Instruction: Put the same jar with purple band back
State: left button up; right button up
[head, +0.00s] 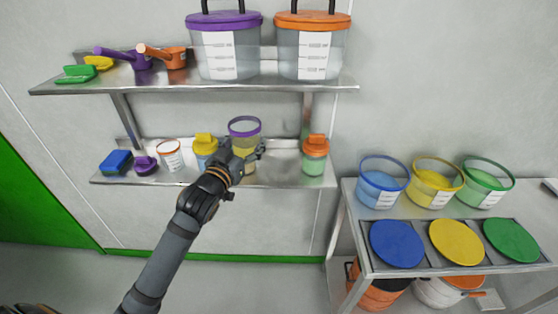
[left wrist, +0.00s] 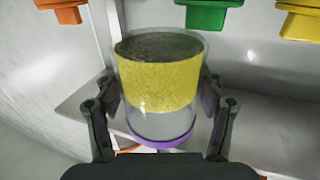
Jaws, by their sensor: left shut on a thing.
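The clear jar with the purple band (head: 244,132) holds yellow powder and has no lid on. My left gripper (head: 243,152) is shut around its sides, in front of the lower wall shelf (head: 283,178). In the left wrist view, which is upside down, the jar (left wrist: 158,88) sits between both fingers (left wrist: 160,112), its purple rim toward the bottom. Whether the jar's base touches the shelf is unclear. My right gripper is out of view.
A yellow-lidded jar (head: 205,148) stands left of the held jar and an orange-lidded jar (head: 315,155) right. A green lid (left wrist: 205,15) shows behind in the left wrist view. The upper shelf (head: 120,85) is overhead. A cart (head: 350,215) with open tubs stands right.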

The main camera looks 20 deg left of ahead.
pick_arm(q)
jog(key=w+d+f, duration=0.1)
jog(key=w+f, duration=0.2)
jog(key=w+d+f, duration=0.2)
jog(key=w+f, duration=0.1)
jog(key=w, duration=0.1)
jog(key=w+d+f, duration=0.2)
jog(key=w+f, duration=0.1)
jog(key=shift+w+d+p, duration=0.25)
jog(key=shift+w+p, duration=0.15)
notch_tip(320, 180, down, 3)
jog(key=shift+w+f, duration=0.1)
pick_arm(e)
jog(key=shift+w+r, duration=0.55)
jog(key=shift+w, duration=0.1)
pick_arm(q)
jog(key=shift+f, duration=0.15)
jog(key=o, duration=1.8)
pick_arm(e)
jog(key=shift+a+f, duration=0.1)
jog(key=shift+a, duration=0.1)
